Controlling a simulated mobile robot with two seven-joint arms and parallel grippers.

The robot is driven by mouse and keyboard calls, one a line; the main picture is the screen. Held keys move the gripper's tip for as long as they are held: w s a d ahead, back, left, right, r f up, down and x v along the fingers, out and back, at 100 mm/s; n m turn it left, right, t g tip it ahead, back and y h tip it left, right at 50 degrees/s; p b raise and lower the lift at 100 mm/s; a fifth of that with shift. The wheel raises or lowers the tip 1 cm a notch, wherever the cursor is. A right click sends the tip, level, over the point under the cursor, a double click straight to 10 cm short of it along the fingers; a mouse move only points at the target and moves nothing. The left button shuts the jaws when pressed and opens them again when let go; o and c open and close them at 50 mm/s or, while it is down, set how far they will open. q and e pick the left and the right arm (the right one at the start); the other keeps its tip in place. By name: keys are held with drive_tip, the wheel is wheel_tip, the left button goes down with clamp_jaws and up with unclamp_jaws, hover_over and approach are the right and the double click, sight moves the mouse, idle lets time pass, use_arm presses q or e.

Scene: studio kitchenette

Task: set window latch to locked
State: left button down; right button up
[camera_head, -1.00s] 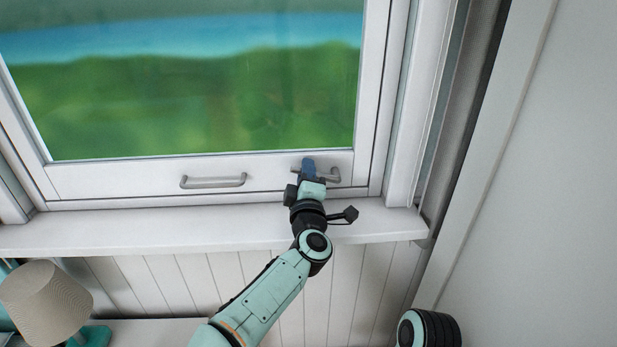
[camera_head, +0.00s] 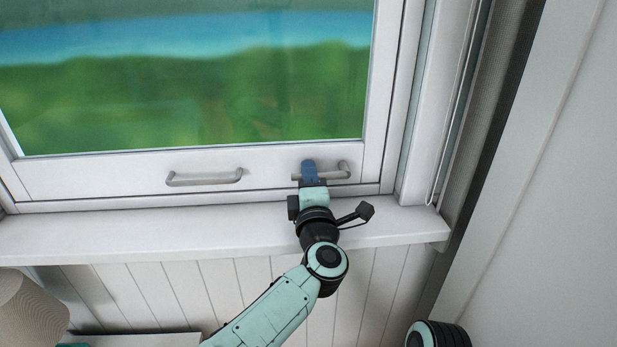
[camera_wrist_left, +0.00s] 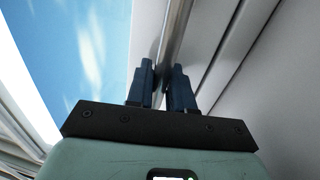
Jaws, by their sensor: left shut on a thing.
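The window's lower sash rail carries two grey bar handles, a left one (camera_head: 205,179) and a right one (camera_head: 342,172). No separate latch can be made out in either view. My left gripper (camera_head: 309,172) reaches up from below to the right handle, with its blue fingers over the left part of that bar. In the left wrist view, the two blue fingers (camera_wrist_left: 162,88) stand on either side of a grey metal bar (camera_wrist_left: 175,45) and are shut on it. The gripped part of the handle is partly hidden by the fingers. My right gripper is not in view.
A white window sill (camera_head: 130,232) runs below the sash, under my left wrist. The window's side frame and a wall (camera_head: 540,200) stand close on the right. A lampshade (camera_head: 28,312) is at the lower left.

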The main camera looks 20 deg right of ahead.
use_arm(q)
drive_tip(key=shift+f, duration=0.1)
drive_tip(key=c, duration=1.1)
unclamp_jaws()
drive_tip(key=shift+c, duration=0.2)
